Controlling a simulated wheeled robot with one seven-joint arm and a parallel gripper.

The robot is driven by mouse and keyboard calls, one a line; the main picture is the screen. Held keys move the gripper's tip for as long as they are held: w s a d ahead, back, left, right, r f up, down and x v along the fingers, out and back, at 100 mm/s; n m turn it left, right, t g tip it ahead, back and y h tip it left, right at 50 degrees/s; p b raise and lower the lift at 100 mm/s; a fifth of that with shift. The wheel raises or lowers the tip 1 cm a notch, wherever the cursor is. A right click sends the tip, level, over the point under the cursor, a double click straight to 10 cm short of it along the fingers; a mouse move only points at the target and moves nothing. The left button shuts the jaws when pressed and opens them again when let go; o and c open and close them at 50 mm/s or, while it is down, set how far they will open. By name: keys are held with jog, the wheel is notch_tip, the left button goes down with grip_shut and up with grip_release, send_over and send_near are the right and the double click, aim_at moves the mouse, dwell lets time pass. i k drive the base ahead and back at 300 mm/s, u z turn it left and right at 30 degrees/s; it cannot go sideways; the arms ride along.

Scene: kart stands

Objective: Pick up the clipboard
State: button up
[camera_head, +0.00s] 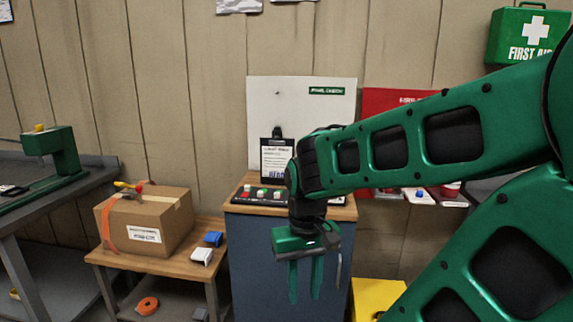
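The clipboard (276,157) is a dark board with a white printed sheet and a clip at its top. It is upright in front of a white panel, above the back of the blue cabinet's wooden top. Its right edge lies close to my arm in the picture, and I cannot tell whether it hangs or leans. My gripper (305,289) points down in front of the cabinet, lower in the picture than the clipboard. Its two green fingers are apart with nothing seen between them.
The blue cabinet (258,262) bears a dark strip with small coloured blocks. Left of it, a low wooden table (160,262) holds a cardboard box (165,215). A green bench machine (55,155) stands far left. A yellow object (376,300) is low on the right.

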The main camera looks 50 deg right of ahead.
aim_at(275, 153)
jog(key=z, duration=0.75)
jog(key=i, duration=1)
jog(key=u, duration=0.05)
